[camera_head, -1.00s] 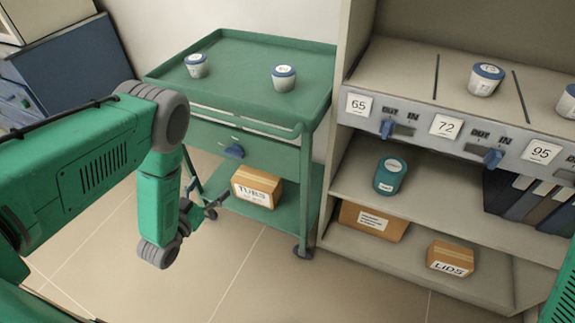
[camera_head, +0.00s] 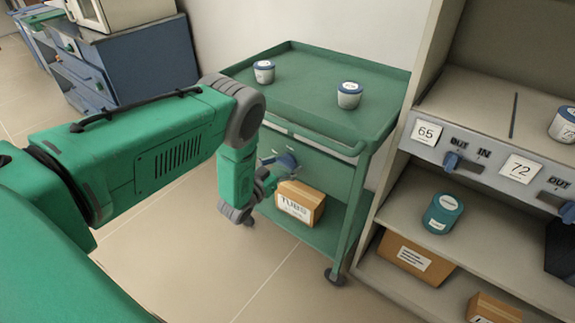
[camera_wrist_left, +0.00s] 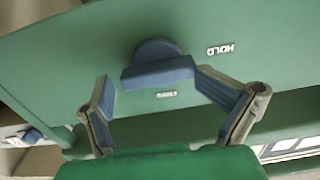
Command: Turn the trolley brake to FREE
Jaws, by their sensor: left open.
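The green trolley (camera_head: 330,85) stands right of my left arm. Its brake is a blue knob (camera_head: 286,162) on the trolley's front panel; in the left wrist view the knob (camera_wrist_left: 158,72) has a bar lying nearly level in the picture. An upside-down HOLD label (camera_wrist_left: 222,50) is right of it, and a small label (camera_wrist_left: 167,95) below it is too blurred to read. My left gripper (camera_head: 272,178) is open at the front panel. In the left wrist view its fingers stand either side of the bar, the right one close to its end; contact is unclear. My right gripper is out of view.
Two tubs (camera_head: 349,95) stand on the trolley top, and a carton (camera_head: 300,203) sits on its lower shelf close to my left gripper. A shelf unit (camera_head: 412,185) stands close on the right. Blue drawers (camera_head: 140,60) are behind my left arm. Floor in front is clear.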

